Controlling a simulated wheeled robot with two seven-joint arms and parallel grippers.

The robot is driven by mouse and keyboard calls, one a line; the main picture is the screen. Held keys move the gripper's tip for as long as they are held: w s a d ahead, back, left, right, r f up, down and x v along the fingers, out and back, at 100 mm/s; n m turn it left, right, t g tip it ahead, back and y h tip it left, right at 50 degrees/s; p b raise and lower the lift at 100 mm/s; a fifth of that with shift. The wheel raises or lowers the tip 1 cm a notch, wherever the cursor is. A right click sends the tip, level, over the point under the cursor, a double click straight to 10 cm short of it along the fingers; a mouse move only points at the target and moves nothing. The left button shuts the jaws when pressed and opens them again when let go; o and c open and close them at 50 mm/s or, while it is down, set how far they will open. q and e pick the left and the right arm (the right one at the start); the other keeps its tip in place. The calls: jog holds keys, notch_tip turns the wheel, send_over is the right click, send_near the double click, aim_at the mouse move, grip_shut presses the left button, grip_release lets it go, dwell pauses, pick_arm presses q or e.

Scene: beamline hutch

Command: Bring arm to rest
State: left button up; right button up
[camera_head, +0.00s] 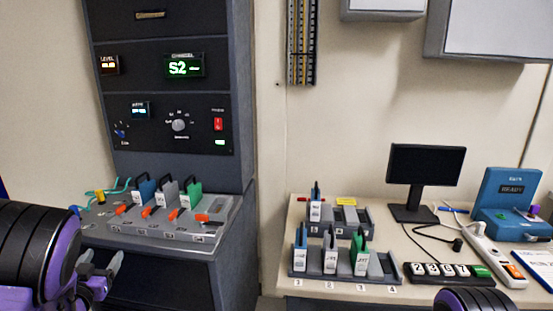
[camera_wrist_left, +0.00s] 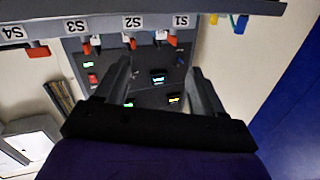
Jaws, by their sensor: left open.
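My left arm comes in from the lower left of the head view, a black and purple link. My left gripper (camera_head: 100,268) is in front of the cabinet, below and left of the slotted tray. In the left wrist view the two fingers of the left gripper (camera_wrist_left: 158,68) are spread apart with nothing between them. A purple and black part of my own arm shows at the bottom right of the head view; the right gripper is out of frame.
A grey tray (camera_head: 165,236) with orange levers and several handled modules sits on the cabinet ledge. A labelled rack (camera_head: 345,285) with modules, a monitor (camera_head: 426,167), a power strip (camera_head: 487,250) and a blue case (camera_head: 509,190) stand on the right table.

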pick_arm(q)
jog(key=s+d+f+n+g+y, duration=0.1)
jog(key=s+d+f+n+g, duration=0.15)
jog(key=f, duration=0.45)
jog(key=s+d+f+n+g, duration=0.1)
jog(key=s+f+g, duration=0.1)
jog(key=s+f, duration=0.35)
jog(key=s+d+f+n+g, duration=0.1)
jog(key=s+d+f+g, duration=0.3)
jog(key=s+f, duration=0.6)
jog(key=s+d+f+n+g+h, duration=0.1)
jog(key=s+d+f+g, duration=0.4)
jog(key=s, duration=1.2)
jog(key=d+f, duration=0.4)
jog(key=f, duration=0.1)
jog(key=shift+s+d+h, duration=0.2)
jog(key=shift+d+h, duration=0.05)
jog(key=shift+h, duration=0.05)
jog(key=shift+w+r+n+g, duration=0.1)
jog(key=shift+n+g, duration=0.15)
